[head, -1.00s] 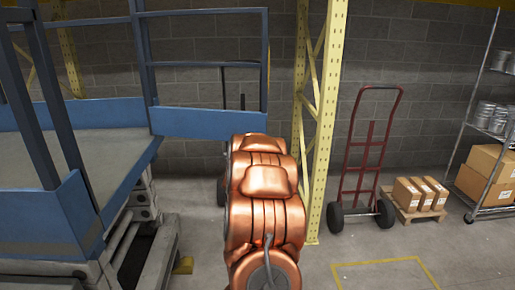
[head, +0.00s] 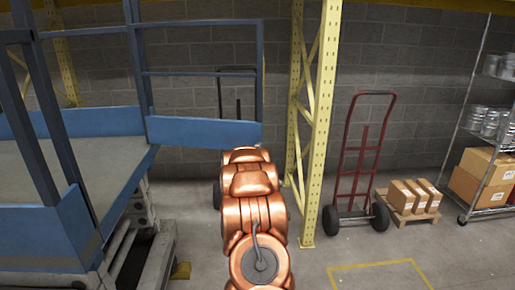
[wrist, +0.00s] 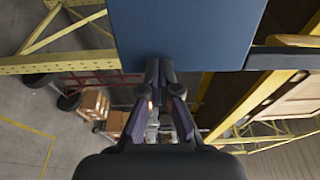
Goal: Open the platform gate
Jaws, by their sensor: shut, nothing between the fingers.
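The platform gate (head: 204,132) is a blue frame with rails and a solid lower panel. In the head view it stands swung outward, reaching right from a post at the platform's far corner. The blue lift platform (head: 95,165) has a grey deck, and its right side is open in front of the gate. In the wrist view a blue panel (wrist: 185,35), which looks like the gate's lower panel, fills the top middle. My gripper (wrist: 160,72) is shut and empty, with its tips at the panel's edge; I cannot tell whether they touch. My copper arm hides the gripper in the head view.
A yellow rack upright (head: 318,130) stands close right of my arm. A red hand truck (head: 362,165), boxes on a pallet (head: 410,196) and a wire shelf (head: 480,130) stand farther right. A dark hand truck (head: 237,95) is behind the gate. Floor at front right is clear.

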